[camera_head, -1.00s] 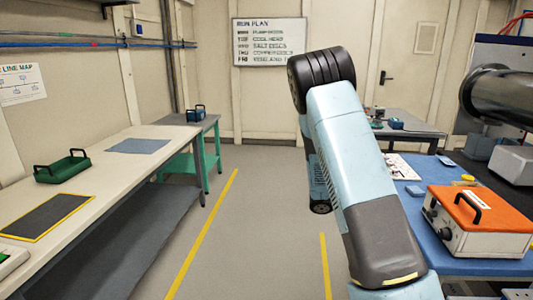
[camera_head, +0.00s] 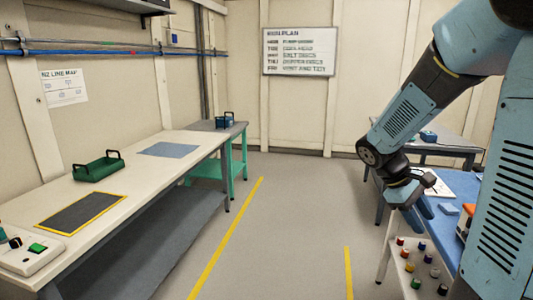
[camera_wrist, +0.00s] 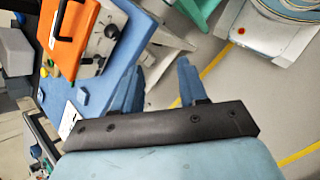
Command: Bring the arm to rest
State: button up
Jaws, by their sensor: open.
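My arm reaches in from the right side of the head view, bent at its joints, with its end pointing down. My gripper (camera_head: 418,214) hangs beside the left edge of the blue-topped table (camera_head: 455,185), above a small white rack of coloured caps. In the wrist view my gripper (camera_wrist: 160,80) shows two blue fingers spread apart with nothing between them. The blue table top (camera_wrist: 82,97) lies to the left of the fingers, and grey floor shows between and right of them.
An orange-topped box (camera_wrist: 75,28) stands on the blue table. The white rack (camera_head: 418,268) is low by the table. The long left bench (camera_head: 140,190) holds a green carrier (camera_head: 98,168) and a dark yellow-edged mat (camera_head: 82,213). The floor aisle (camera_head: 275,225) is clear.

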jog(key=s+a+r+m+t+y, duration=0.6)
jog(key=s+a+r+t, duration=0.2)
jog(key=a, duration=0.6)
jog(key=s+r, duration=0.2)
jog(key=s, duration=0.1)
jog(key=shift+s+r+y, duration=0.35)
jog(key=shift+r+y, duration=0.05)
jog(key=shift+d, duration=0.15)
